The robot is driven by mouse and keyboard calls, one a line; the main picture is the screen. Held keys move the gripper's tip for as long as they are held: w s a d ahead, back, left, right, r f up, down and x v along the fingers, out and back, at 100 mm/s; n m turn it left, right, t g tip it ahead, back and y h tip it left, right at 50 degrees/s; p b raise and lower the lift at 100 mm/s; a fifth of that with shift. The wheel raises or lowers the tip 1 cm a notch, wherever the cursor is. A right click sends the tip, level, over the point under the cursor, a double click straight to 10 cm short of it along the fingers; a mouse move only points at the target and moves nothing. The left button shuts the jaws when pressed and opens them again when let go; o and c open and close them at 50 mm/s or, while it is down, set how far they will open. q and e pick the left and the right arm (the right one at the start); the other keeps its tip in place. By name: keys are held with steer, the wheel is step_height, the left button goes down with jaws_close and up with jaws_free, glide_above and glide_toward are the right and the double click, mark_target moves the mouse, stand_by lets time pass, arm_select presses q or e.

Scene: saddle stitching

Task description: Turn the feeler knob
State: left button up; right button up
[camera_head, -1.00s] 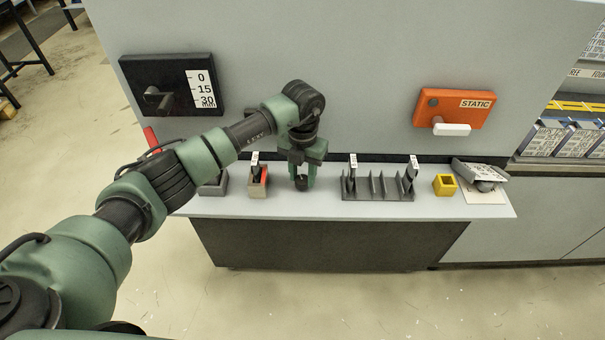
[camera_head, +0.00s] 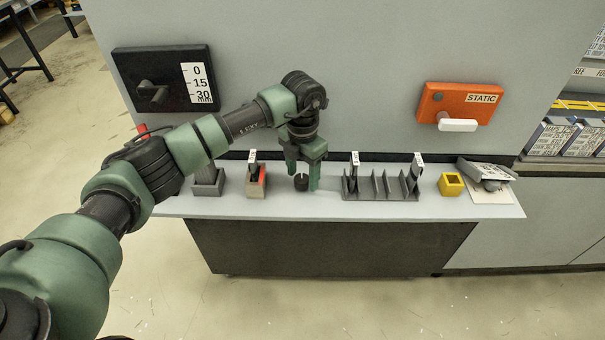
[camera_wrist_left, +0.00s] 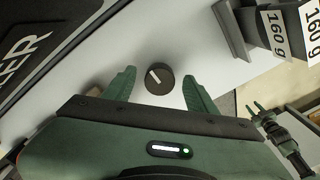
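The feeler knob (camera_head: 301,183) is a small round black knob with a white pointer line, standing on the light grey shelf. In the left wrist view the knob (camera_wrist_left: 159,79) lies between the two spread fingers, with a gap on both sides. My left gripper (camera_head: 302,184) is open and points down over the knob; its green fingers (camera_wrist_left: 160,88) stand apart from it. I cannot tell exactly how far the fingertips reach down beside it. My right gripper is not recognisable in the head view; part of a dark green arm shows at the right of the left wrist view.
A grey block with a red part (camera_head: 257,183) stands left of the knob. A grey slotted rack (camera_head: 380,190) with labelled plates stands to the right, then a yellow box (camera_head: 451,184).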

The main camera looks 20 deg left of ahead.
mark_target(302, 178)
arm_select(q)
step_height(302, 178, up, 6)
steer(key=shift+r+b, duration=0.25)
steer(key=shift+b, duration=0.8)
steer(key=shift+r, duration=0.65)
